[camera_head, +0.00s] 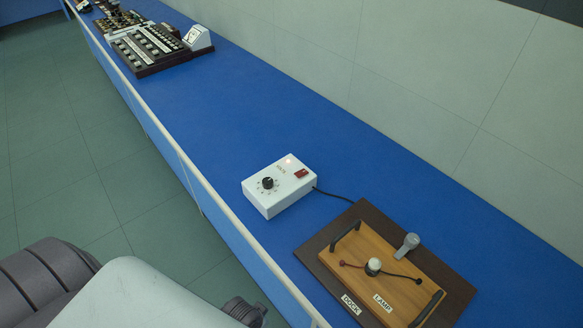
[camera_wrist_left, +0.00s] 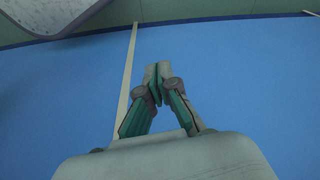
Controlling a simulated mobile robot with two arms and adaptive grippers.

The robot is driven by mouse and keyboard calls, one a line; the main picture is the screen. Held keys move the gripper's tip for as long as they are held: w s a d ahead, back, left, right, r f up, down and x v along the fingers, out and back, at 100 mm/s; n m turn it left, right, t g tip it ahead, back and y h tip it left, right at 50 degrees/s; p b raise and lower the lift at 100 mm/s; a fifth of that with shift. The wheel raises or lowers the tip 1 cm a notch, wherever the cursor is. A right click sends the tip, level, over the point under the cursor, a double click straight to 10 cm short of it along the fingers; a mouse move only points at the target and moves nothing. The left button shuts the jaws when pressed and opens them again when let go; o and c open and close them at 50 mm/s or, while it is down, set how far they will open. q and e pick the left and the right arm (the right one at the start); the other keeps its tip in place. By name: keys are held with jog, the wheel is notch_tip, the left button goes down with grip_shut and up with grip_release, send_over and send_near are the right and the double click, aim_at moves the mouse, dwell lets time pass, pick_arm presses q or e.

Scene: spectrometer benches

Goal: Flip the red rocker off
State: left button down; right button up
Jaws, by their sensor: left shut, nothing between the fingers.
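The red rocker (camera_head: 301,173) is on the top right of a white box (camera_head: 278,192) on the blue bench. A small light near the rocker glows. A black knob (camera_head: 268,182) sits on the box's left part. My left gripper (camera_wrist_left: 157,68) shows in the left wrist view, its fingers together and empty, with blue surface beyond it. The rocker and the white box do not show in that view. In the head view, grey parts of my own body fill the lower left, and no gripper fingers show there.
A wooden board with a lamp (camera_head: 373,266) and labels rests on a dark dock (camera_head: 340,227) at right, linked to the box by a black cable. The bench (camera_head: 210,110) is clear between the box and the dark racks (camera_head: 155,48). A pale edge strip runs along its front.

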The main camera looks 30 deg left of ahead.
pick_arm(q)
jog(key=w+d+r+t, duration=0.1)
jog(key=w+r, duration=0.1)
jog(key=r, duration=1)
jog(key=w+d+r+t, duration=0.1)
jog(key=w+r, duration=0.1)
jog(key=r, duration=1.1)
jog(key=w+r, duration=0.1)
jog(key=w, duration=0.1)
jog(key=w+r+m+h, duration=0.1)
jog(key=w, duration=0.2)
jog(key=w+r+m+h, duration=0.1)
jog(key=w, duration=0.2)
jog(key=shift+w+a+r+t, duration=0.2)
jog(key=shift+a+r+t, duration=0.1)
jog(key=shift+r+t, duration=0.1)
jog(key=shift+m, duration=0.5)
jog(key=w+r, duration=0.1)
jog(key=w+a+r, duration=0.1)
jog(key=w, duration=0.1)
jog(key=w+a+r, duration=0.1)
jog(key=w, duration=0.1)
jog(key=shift+w+r, duration=0.15)
jog(key=shift+r, duration=0.05)
jog(key=w+a+r+t, duration=0.1)
jog(key=w+a+r, duration=0.6)
jog(key=r, duration=0.4)
jog(key=shift+w+a+r+n+h, duration=0.3)
jog(key=shift+w+a+r+n, duration=0.1)
jog(key=shift+w, duration=0.4)
